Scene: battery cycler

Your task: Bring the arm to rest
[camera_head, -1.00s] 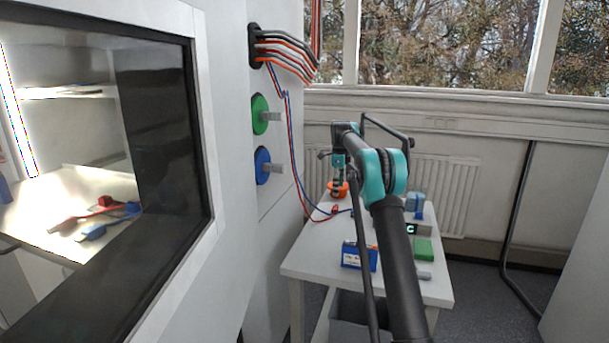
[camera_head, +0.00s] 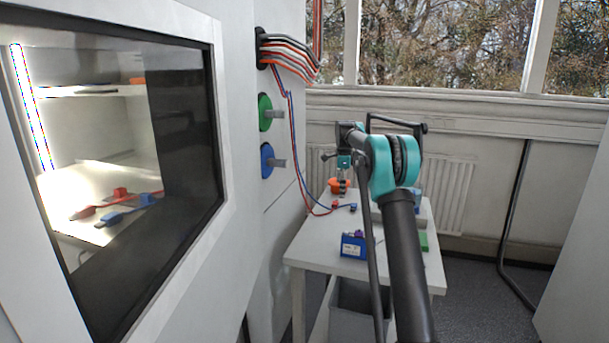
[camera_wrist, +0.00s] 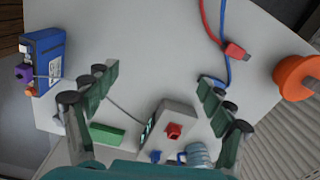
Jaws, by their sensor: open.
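My arm reaches out over the small white table (camera_head: 315,257). My gripper (camera_wrist: 155,80) is open and empty in the wrist view, with its two fingers spread wide above the table top. In the head view my gripper (camera_head: 343,182) hangs down from the teal wrist joint, near the orange round object (camera_head: 335,186). The gripper touches nothing that I can see. The teal and black elbow joint hides part of the table's right side in the head view.
A blue box (camera_head: 353,245) stands at the table's front. A grey device with a red knob (camera_wrist: 173,131) and a green block (camera_wrist: 106,134) lie below the fingers. Red and blue cables (camera_head: 292,130) hang beside the cabinet. The cabinet with the dark-framed window (camera_head: 212,120) fills the left.

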